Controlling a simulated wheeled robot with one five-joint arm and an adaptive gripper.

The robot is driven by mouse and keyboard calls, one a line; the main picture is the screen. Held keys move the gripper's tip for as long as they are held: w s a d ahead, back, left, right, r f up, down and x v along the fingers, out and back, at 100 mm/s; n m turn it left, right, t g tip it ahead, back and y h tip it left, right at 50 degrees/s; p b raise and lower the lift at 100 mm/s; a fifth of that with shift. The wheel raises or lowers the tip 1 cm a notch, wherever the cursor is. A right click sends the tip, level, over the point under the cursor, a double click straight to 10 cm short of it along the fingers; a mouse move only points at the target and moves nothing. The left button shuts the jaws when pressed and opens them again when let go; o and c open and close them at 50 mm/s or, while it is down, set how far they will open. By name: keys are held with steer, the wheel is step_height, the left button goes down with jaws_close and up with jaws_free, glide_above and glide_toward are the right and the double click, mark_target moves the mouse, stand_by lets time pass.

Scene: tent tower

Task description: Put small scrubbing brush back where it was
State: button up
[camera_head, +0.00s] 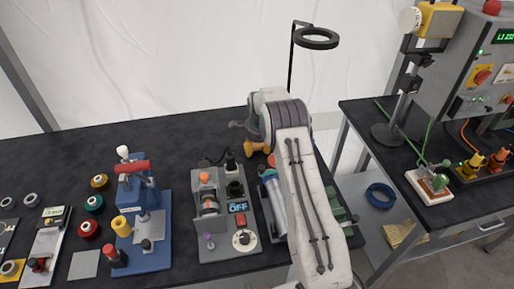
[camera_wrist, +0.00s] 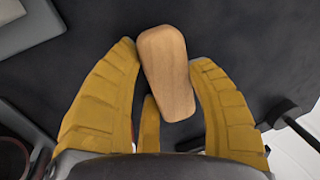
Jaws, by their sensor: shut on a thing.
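The small scrubbing brush (camera_wrist: 166,75) shows in the wrist view as a pale wooden block with rounded corners. My gripper (camera_wrist: 164,57) has its yellow fingers on either side of the block and is shut on it. The bristles are hidden in this view. In the head view my gripper (camera_head: 256,147) is over the back right part of the dark table, partly hidden by my arm. I cannot make out the brush there.
On the dark table (camera_head: 90,155) stand a blue press (camera_head: 148,235), a grey fixture (camera_head: 225,225) and several colored rings at the left. A ring lamp (camera_head: 316,39) rises behind my arm. A second table (camera_head: 370,135) with a control box is at the right. The back left tabletop is clear.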

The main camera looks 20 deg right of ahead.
steer(key=o, duration=1.2)
steer(key=s+a+r+n, duration=0.2)
steer(key=s+r, duration=0.2)
steer(key=r, duration=0.3)
steer(key=s+a+r+n+b, duration=0.1)
steer(key=s+a+r+n, duration=0.15)
steer(key=r, duration=0.45)
steer(key=s+a+r+n, duration=0.1)
steer(key=s+r, duration=0.3)
steer(key=r, duration=0.4)
steer(key=s+a+r+n, duration=0.2)
steer(key=s+n, duration=0.1)
steer(key=s, duration=0.4)
steer(key=s+a+r+n+t, duration=0.1)
steer(key=s+a+n, duration=0.15)
steer(key=s, duration=0.35)
steer(key=s+a+r+n, duration=0.1)
steer(key=s+r+n, duration=0.1)
steer(key=s+n, duration=0.35)
steer(key=s+a+f+n+t, duration=0.1)
steer(key=s+a+f+n, duration=0.1)
steer(key=s, duration=1)
steer(key=shift+f+n+y, duration=0.3)
steer(key=shift+f+n, duration=0.55)
steer(key=shift+f, duration=0.25)
